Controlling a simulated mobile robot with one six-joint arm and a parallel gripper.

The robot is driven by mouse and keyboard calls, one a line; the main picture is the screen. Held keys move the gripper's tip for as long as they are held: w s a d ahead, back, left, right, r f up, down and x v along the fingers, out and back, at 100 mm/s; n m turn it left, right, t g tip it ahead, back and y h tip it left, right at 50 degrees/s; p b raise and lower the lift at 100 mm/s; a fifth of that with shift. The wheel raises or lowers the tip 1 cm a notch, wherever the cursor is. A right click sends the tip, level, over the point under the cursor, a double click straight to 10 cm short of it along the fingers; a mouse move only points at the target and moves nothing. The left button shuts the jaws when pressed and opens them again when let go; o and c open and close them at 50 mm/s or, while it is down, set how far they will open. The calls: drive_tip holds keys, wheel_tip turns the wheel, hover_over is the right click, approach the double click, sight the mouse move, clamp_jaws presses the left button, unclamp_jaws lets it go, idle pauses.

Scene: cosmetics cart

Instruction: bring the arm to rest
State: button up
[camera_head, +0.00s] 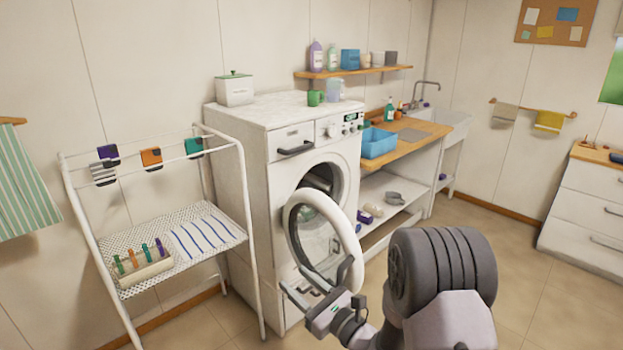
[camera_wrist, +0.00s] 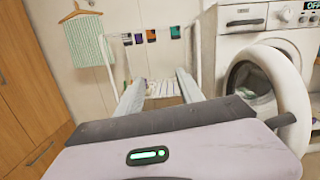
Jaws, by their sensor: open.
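My gripper (camera_head: 297,294) is low in front of the washing machine (camera_head: 290,150), beside its open round door (camera_head: 312,235). I cannot tell in the head view whether it touches the door. In the wrist view my gripper (camera_wrist: 160,88) has its two fingers spread wide apart with nothing between them. They point toward the drying rack (camera_wrist: 163,98), which stands beyond them. The open door ring (camera_wrist: 290,95) is close on the right in that view. My arm hides part of the floor.
The drying rack (camera_head: 243,215) stands left of the machine, with small cloths hung on it. A wooden counter (camera_head: 425,128) with a blue bin (camera_head: 379,143) is to the right. White drawers (camera_head: 590,210) stand far right. The floor (camera_head: 520,265) between is clear.

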drive_tip(key=s+a+r+n+g+y, duration=0.3)
drive_tip(key=s+a+r+n+g, duration=0.2)
drive_tip(key=s+r+n, duration=0.15)
drive_tip(key=s+a+r+n+g+h, duration=0.1)
drive_tip(key=s+r+n+g, duration=0.25)
drive_tip(key=s, duration=0.45)
drive_tip(key=s+r+n+g+h, duration=0.1)
drive_tip(key=s+r+n+g, duration=0.1)
drive_tip(key=s+n+g, duration=0.45)
drive_tip(key=s+d+f+n+t+h, duration=0.3)
drive_tip(key=s+d+h, duration=0.45)
drive_tip(key=s, duration=0.25)
drive_tip(key=d+r+n+t+h, duration=0.2)
drive_tip(key=d+t+h, duration=0.1)
drive_tip(key=d, duration=0.7)
drive_tip(key=shift+s+d+t+h, duration=0.3)
drive_tip(key=shift+t+h, duration=0.1)
drive_tip(key=shift+h, duration=0.35)
